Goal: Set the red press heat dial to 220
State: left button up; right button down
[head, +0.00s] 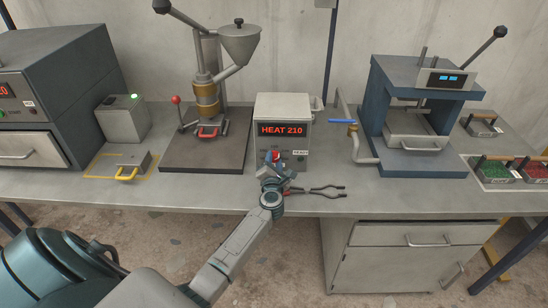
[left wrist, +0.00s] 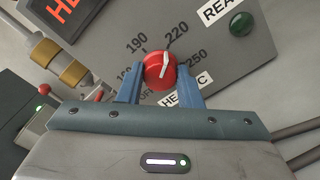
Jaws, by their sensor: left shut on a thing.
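The red heat dial (left wrist: 160,71) sits on the front of a grey control box (head: 284,107). The box's red display (head: 284,129) reads HEAT 210. In the left wrist view the dial's white pointer lies between the 190 and 220 marks, close to 220. My left gripper (left wrist: 160,84) is shut on the dial, with one blue finger on each side of it. In the head view my left gripper (head: 272,168) covers part of the dial. My right gripper is not in view.
A drill-like press with a hopper (head: 238,42) stands left of the box. A blue-grey press (head: 420,115) stands to the right. Tongs (head: 318,191) lie on the bench near my gripper. Trays of green and red pellets (head: 494,170) are at the far right.

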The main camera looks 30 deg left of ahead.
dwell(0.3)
pick_arm(q)
jog(key=o, duration=1)
jog(key=b+v, duration=0.1)
jog(key=v, duration=0.9)
jog(key=shift+s+f, duration=0.1)
jog(key=shift+s, duration=0.05)
jog(key=shift+s+d, duration=0.2)
jog(key=shift+s, duration=0.05)
